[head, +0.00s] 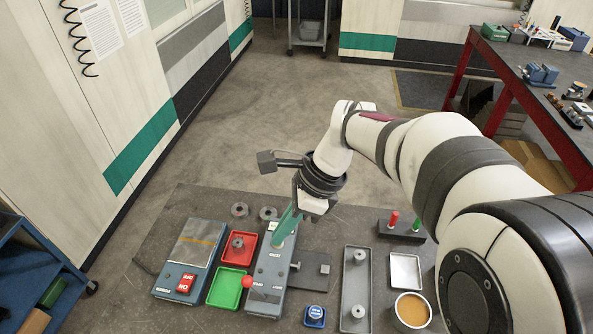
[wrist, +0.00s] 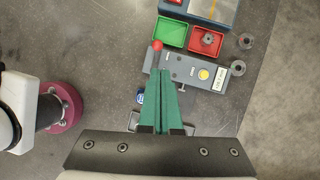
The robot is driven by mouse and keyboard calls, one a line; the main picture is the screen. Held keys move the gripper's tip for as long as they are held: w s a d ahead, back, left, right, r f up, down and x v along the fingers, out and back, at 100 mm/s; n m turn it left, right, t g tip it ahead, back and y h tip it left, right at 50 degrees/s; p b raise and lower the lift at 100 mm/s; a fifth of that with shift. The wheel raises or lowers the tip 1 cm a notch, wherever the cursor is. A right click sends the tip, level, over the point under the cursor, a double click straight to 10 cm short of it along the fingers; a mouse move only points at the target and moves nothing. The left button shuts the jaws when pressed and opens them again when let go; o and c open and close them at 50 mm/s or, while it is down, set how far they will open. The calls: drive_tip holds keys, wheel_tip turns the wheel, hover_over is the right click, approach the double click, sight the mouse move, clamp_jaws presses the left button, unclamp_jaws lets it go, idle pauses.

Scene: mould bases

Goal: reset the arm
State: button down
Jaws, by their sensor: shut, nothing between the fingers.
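My gripper (head: 284,232) has teal fingers, pressed together and empty. In the head view it hangs over the far part of a grey box (head: 265,292) that has a red ball knob (head: 247,281) at its side. The wrist view shows the closed fingers (wrist: 164,76) from behind, with the red knob (wrist: 157,45) just beyond their tips. A yellow button (wrist: 203,74) and a white label show on the box there. I cannot tell the height of the fingertips above the box.
A box with a red switch (head: 186,283), a green tray (head: 222,300) and a red tray (head: 228,259) holding a grey part stand left. Right are a two-peg grey tray (head: 356,287), a metal tray (head: 405,272), an amber-filled cup (head: 411,310) and a peg stand (head: 386,229). Loose rings (head: 239,210) lie behind.

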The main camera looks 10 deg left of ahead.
drive_tip(key=s+d+f+n+t+h, duration=0.1)
drive_tip(key=s+d+n+h, duration=0.2)
drive_tip(key=s+d+n, duration=0.7)
drive_tip(key=s+d, duration=0.5)
drive_tip(key=s, duration=0.4)
drive_tip(key=shift+f, duration=0.25)
